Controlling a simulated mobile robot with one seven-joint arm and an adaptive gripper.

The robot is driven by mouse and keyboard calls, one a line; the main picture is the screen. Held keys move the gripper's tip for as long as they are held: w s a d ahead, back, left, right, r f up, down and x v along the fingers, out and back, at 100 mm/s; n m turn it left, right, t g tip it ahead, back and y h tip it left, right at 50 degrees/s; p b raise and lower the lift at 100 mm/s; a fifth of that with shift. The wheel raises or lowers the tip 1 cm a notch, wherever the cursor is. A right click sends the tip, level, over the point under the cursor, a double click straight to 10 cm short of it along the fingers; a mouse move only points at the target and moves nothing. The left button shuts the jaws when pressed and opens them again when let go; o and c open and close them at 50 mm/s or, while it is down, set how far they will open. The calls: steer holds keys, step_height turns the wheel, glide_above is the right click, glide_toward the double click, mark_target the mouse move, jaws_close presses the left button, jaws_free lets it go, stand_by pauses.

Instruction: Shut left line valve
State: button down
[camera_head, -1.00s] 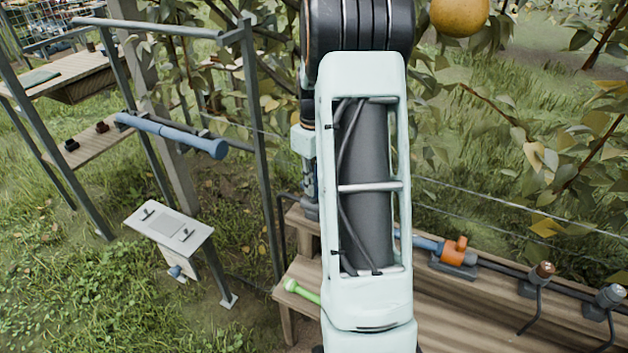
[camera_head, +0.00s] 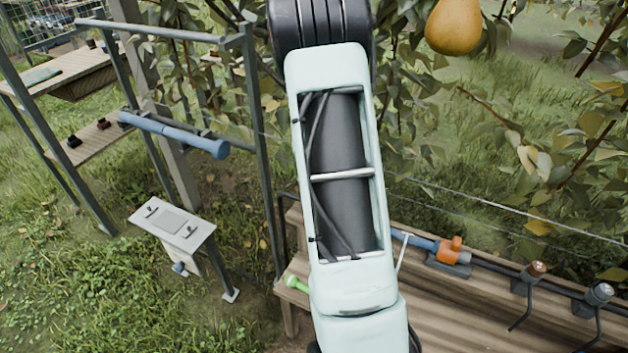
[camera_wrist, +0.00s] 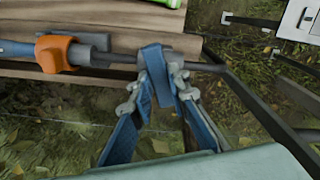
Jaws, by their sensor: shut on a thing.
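In the wrist view my gripper (camera_wrist: 168,72) has its two blue fingers drawn together at a grey fitting on the dark line, which I take for the left line valve (camera_wrist: 172,57). The dark line (camera_wrist: 118,58) runs left from there to an orange fitting (camera_wrist: 54,53) on the wooden bench. In the head view my pale arm hides the gripper and this valve.
A pear (camera_head: 453,25) hangs above. A panel (camera_head: 172,221) stands left.

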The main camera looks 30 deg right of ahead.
steer(key=shift+m+p, duration=0.6)
steer(key=shift+m, duration=1.5)
steer(key=c, duration=1.8)
jaws_free()
steer(key=shift+c, duration=0.2)
steer(key=shift+r, duration=0.1)
step_height(320, 180, up, 12)
